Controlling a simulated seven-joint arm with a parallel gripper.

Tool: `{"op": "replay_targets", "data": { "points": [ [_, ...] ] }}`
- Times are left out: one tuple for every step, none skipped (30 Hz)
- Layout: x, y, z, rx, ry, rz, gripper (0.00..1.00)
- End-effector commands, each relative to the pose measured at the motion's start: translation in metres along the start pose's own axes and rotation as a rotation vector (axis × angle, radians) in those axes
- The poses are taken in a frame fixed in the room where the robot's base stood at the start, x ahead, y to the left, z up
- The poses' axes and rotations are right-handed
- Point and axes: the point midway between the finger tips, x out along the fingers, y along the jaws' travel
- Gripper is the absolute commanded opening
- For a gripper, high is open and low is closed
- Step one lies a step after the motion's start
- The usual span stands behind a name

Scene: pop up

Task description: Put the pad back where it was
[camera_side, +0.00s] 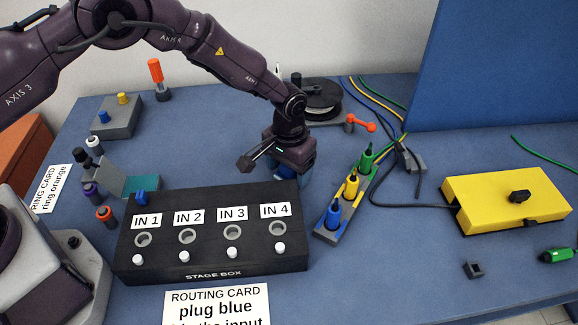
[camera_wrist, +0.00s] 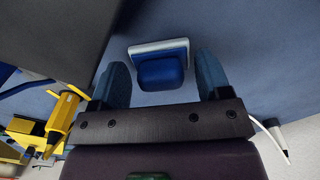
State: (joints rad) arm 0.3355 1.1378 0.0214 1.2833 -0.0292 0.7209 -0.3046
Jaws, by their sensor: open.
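A small blue block on a pale flat plate (camera_wrist: 163,73) lies on the table in the wrist view; I cannot tell whether it is the pad. My gripper (camera_wrist: 160,58) is open, its two blue fingers apart on either side of the block in the picture and not visibly touching it. In the side view my gripper (camera_side: 291,176) is low behind the right end of the stage box (camera_side: 205,262), which hides the block and most of the fingertips. A flat teal square (camera_side: 141,186) lies by the box's back left corner.
The plug holder (camera_side: 327,231) with blue, yellow and green plugs stands right of the box. A cable reel (camera_side: 322,98) and a red-ended lever (camera_side: 362,125) are behind my gripper. A yellow box (camera_side: 505,200) is at right. Several small connectors stand left of the stage box.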

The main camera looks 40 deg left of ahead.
Motion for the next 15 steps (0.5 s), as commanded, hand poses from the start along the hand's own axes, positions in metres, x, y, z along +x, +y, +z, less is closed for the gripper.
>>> {"op": "replay_targets", "data": {
  "points": [
    [-0.001, 0.0, 0.0, 0.0, 0.0, 0.0, 0.71],
    [-0.003, 0.0, 0.0, 0.0, 0.001, 0.0, 0.71],
    [-0.005, 0.0, 0.0, 0.0, 0.001, 0.0, 0.71],
    [-0.009, 0.0, -0.001, 0.0, 0.002, 0.001, 0.71],
    [-0.013, 0.0, -0.001, 0.0, 0.002, 0.001, 0.71],
    [-0.019, 0.0, -0.001, 0.0, 0.003, 0.001, 0.71],
    [-0.024, 0.0, -0.001, 0.0, 0.004, 0.001, 0.71],
    [-0.03, 0.0, -0.001, 0.0, 0.004, 0.001, 0.71],
    [-0.039, 0.0, -0.001, 0.0, 0.004, 0.001, 0.71],
    [-0.046, 0.0, -0.001, 0.0, 0.005, 0.002, 0.71],
    [-0.053, 0.0, -0.001, 0.0, 0.005, 0.002, 0.71],
    [-0.062, 0.0, -0.001, 0.0, 0.004, 0.001, 0.71],
    [-0.069, 0.0, -0.001, 0.0, 0.005, 0.001, 0.71],
    [-0.075, 0.0, -0.001, 0.0, 0.004, 0.001, 0.71],
    [-0.083, 0.0, -0.001, 0.0, 0.005, 0.001, 0.71]
  ]
}}
